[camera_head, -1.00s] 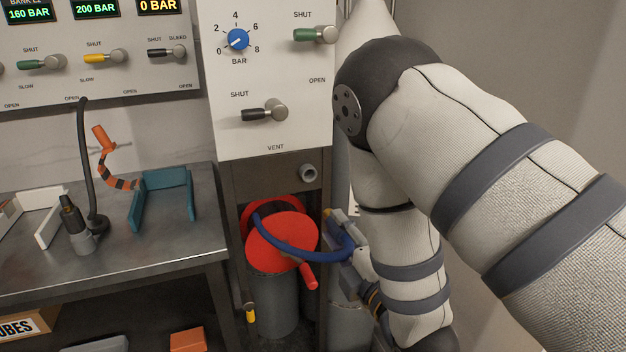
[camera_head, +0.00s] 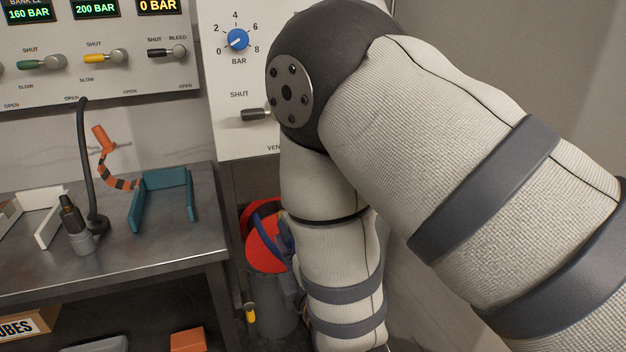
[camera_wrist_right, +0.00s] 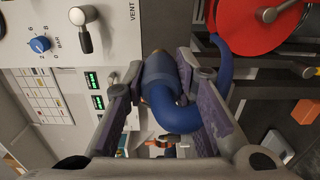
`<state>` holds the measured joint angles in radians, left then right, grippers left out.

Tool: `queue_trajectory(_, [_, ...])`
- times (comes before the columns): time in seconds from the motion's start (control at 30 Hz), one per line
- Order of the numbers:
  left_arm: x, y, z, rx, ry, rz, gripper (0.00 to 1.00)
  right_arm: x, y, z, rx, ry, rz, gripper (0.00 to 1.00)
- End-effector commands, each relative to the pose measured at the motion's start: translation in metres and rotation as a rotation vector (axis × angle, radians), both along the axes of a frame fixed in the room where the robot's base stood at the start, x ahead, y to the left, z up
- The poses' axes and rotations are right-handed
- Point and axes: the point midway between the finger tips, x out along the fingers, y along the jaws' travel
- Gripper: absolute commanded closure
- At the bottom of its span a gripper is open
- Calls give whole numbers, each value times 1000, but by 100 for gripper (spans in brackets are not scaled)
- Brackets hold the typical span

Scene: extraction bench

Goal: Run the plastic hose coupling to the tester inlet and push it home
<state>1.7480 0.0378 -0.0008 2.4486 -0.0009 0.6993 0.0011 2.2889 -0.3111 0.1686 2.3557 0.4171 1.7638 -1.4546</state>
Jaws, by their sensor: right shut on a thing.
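My right gripper (camera_wrist_right: 158,78) is shut on the blue plastic hose at its dark-collared coupling (camera_wrist_right: 158,70), which shows between the two fingers in the wrist view. The blue hose (camera_wrist_right: 187,118) bends below the coupling and runs on toward the red reel (camera_wrist_right: 255,22). In the head view my right arm covers most of the gripper (camera_head: 287,238) and the coupling. Part of the hose (camera_head: 257,212) shows against the red reel (camera_head: 262,250). The tester inlet is hidden behind my arm in the head view, and I cannot make it out in the wrist view. My left gripper is not in view.
The tester panel (camera_head: 225,95) has a blue pressure knob (camera_head: 238,39) and a vent lever (camera_head: 255,114). A steel bench (camera_head: 175,235) at left carries a teal holder (camera_head: 165,190), an orange-striped hose (camera_head: 105,145) and a dark fitting (camera_head: 75,220). The reel sits in a narrow bay beside the bench.

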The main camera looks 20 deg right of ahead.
Motion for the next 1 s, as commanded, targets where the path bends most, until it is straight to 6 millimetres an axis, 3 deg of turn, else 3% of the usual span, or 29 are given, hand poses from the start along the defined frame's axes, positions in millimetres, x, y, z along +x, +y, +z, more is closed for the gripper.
queue_trajectory(0.63, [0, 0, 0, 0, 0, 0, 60, 13, 86, 12, 2, -5, 7, 100])
queue_trajectory(1.0, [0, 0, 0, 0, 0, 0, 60, 14, 96, 14, 1, -4, 8, 100])
